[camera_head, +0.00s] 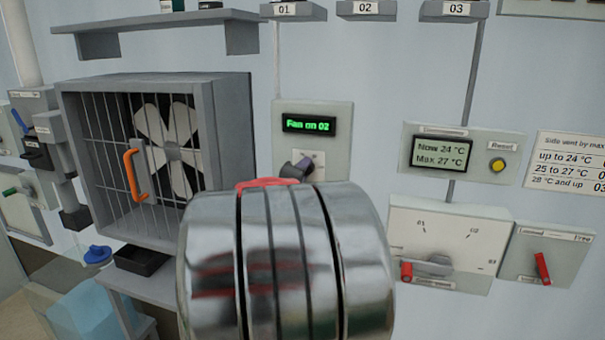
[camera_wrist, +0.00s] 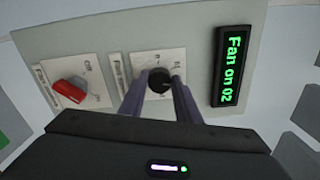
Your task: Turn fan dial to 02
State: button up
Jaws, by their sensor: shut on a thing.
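The fan panel (camera_head: 341,140) is on the wall, and its display (camera_head: 308,124) reads "Fan on 02" in green. The display also shows in the wrist view (camera_wrist: 231,65). The fan dial (camera_wrist: 159,80) is a dark round knob on a white plate in the wrist view. My gripper (camera_wrist: 160,90) is shut on the dial, one purple-grey finger on each side. In the head view my arm hides the dial, and only a dark part of my gripper (camera_head: 298,167) shows. The dial's pointer and most of its markings cannot be made out.
A red switch (camera_wrist: 70,93) sits beside the dial on the same panel. A caged fan (camera_head: 165,150) with an orange handle stands to the left. A thermometer panel (camera_head: 463,154), a dial panel with a red-tipped handle (camera_head: 440,240) and a red lever (camera_head: 542,268) are to the right.

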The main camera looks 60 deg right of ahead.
jog(key=shift+s+f+m, duration=0.1)
jog(key=shift+f+m, duration=0.05)
jog(key=shift+m, duration=0.55)
jog(key=shift+f+m, duration=0.15)
jog(key=shift+m, duration=0.55)
jog(key=o, duration=1.1)
jog(key=shift+r, duration=0.15)
jog(key=a, duration=0.4)
jog(key=s+a, duration=0.1)
jog(key=a, duration=0.4)
jog(key=s+a, duration=0.1)
jog(key=a, duration=0.3)
jog(key=shift+a, duration=0.35)
